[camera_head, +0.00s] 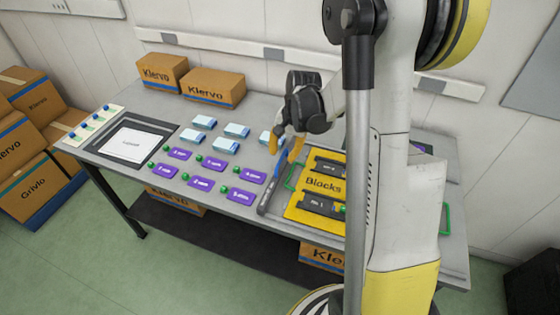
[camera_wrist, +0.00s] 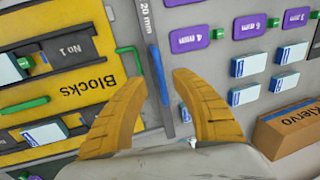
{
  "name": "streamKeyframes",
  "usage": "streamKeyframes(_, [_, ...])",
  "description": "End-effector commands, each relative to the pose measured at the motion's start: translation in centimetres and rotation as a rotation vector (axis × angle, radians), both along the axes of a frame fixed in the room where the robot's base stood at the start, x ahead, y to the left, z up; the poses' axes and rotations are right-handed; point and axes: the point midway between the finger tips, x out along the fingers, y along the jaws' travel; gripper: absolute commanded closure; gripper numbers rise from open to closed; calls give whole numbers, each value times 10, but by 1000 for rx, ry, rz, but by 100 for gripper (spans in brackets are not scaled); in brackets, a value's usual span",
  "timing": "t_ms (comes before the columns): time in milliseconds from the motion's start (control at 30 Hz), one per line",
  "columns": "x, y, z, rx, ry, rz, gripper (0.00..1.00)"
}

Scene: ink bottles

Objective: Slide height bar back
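A long dark grey bar (camera_head: 268,197) with a blue strip (camera_head: 281,166) along it lies on the table, just left of the yellow Blocks tray (camera_head: 294,212). In the wrist view the bar (camera_wrist: 144,38) carries a "20 mm" label at the top edge, and the blue strip (camera_wrist: 160,88) runs between my fingers. My gripper (camera_head: 285,153) is over the bar's far end, its two yellow fingers apart. In the wrist view my gripper (camera_wrist: 157,74) is open, one finger on each side of the bar. Whether the fingers touch it, I cannot tell.
Purple labelled plates (camera_head: 201,184) with green knobs and pale blue-white blocks (camera_head: 237,131) lie left of the bar. Green handles (camera_wrist: 130,62) flank the tray. Cardboard boxes (camera_head: 213,87) stand at the back. A dark-framed white panel (camera_head: 131,142) lies at the left.

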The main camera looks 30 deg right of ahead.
Motion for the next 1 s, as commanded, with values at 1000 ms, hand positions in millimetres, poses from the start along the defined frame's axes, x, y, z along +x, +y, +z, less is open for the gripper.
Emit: streamKeyframes(1000, [4,4,-29,-1,1,1,100])
